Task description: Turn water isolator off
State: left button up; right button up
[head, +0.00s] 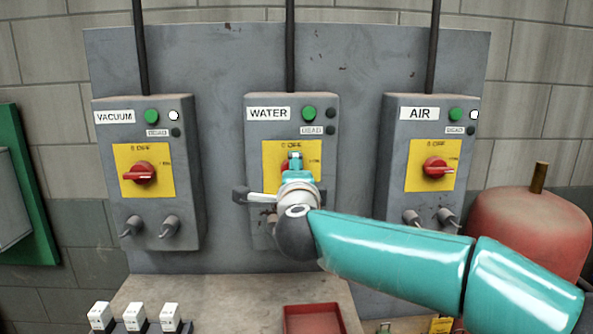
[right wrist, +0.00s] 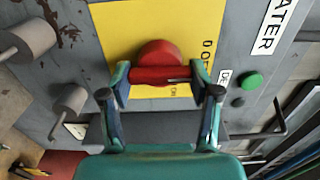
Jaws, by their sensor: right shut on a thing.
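The WATER isolator (head: 262,185) is the middle grey box, with a yellow plate (head: 272,152) that also shows in the right wrist view (right wrist: 125,22). Its red handle (right wrist: 160,74) is mostly hidden behind my gripper in the head view. In the right wrist view its bar lies between my fingers, in line with the "0 OFF" mark. My right gripper (right wrist: 160,76) is shut on this handle; it also shows in the head view (head: 296,160). The small lamp (head: 331,113) at the top right of the WATER box is dark. My left gripper is not in view.
The VACUUM isolator (head: 107,180) at left and AIR isolator (head: 394,180) at right have sideways red handles and white-lit lamps. A red tank (head: 530,235) stands at right behind my arm. A red tray (head: 313,318) and white switches (head: 135,317) sit below the panel.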

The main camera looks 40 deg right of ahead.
jog(key=shift+a+f, duration=0.1)
jog(key=shift+f, duration=0.25)
jog(key=o, duration=0.8)
jog(key=shift+o, duration=0.3)
jog(key=shift+r, duration=0.1)
jog(key=shift+r, duration=0.1)
jog(key=shift+s, duration=0.1)
jog(key=v, duration=1.1)
jog(key=shift+s+a, duration=0.2)
jog(key=shift+s, duration=0.15)
